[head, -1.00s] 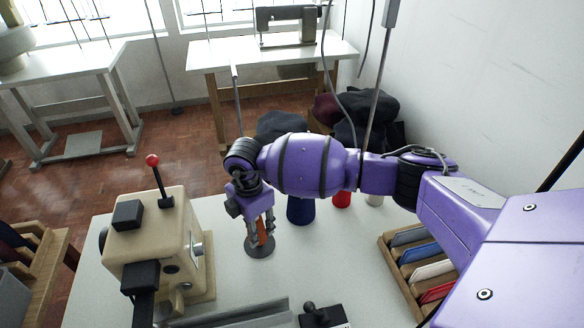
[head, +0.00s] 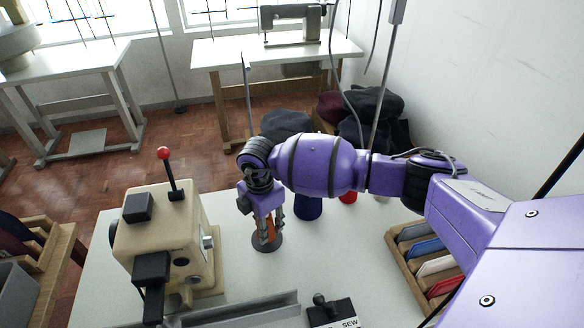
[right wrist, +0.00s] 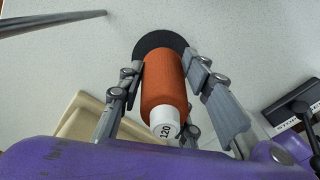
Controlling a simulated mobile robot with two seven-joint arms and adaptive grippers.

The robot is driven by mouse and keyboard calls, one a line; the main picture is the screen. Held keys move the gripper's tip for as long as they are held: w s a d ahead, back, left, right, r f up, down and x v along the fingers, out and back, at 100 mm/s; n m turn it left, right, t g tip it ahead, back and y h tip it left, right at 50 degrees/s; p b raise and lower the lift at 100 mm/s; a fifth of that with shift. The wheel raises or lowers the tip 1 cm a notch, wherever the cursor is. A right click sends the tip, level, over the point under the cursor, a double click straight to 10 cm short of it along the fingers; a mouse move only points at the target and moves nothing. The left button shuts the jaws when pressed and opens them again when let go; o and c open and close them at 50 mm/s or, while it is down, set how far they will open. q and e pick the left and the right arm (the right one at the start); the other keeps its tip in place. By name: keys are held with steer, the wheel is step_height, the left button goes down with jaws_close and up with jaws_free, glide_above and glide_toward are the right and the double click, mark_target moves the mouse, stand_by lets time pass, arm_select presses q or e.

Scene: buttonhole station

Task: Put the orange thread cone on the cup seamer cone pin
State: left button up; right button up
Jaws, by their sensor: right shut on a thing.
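The orange thread cone (head: 269,232) is upright between the fingers of my right gripper (head: 267,236), which is shut on it. The right wrist view shows the orange cone (right wrist: 164,84) with its white end marked 120 toward the camera and a finger on each side. A dark round base (head: 265,248) is directly under the cone; it also shows as a black disc (right wrist: 150,43) in the right wrist view. Any pin on it is hidden by the cone. I cannot tell whether the cone touches the base. My left gripper is not in view.
A beige machine (head: 160,235) with a red-knobbed lever stands left of the gripper. A blue cone (head: 308,208) and a red one (head: 347,197) stand behind the arm. A wooden rack (head: 401,262) is at right.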

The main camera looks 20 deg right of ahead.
steer(key=shift+f, duration=0.4)
steer(key=o, duration=1.3)
steer(key=shift+c, duration=0.2)
steer(key=shift+w+r, duration=0.1)
step_height(320, 180, up, 12)
steer(key=shift+f, duration=0.1)
steer(key=shift+f, duration=0.15)
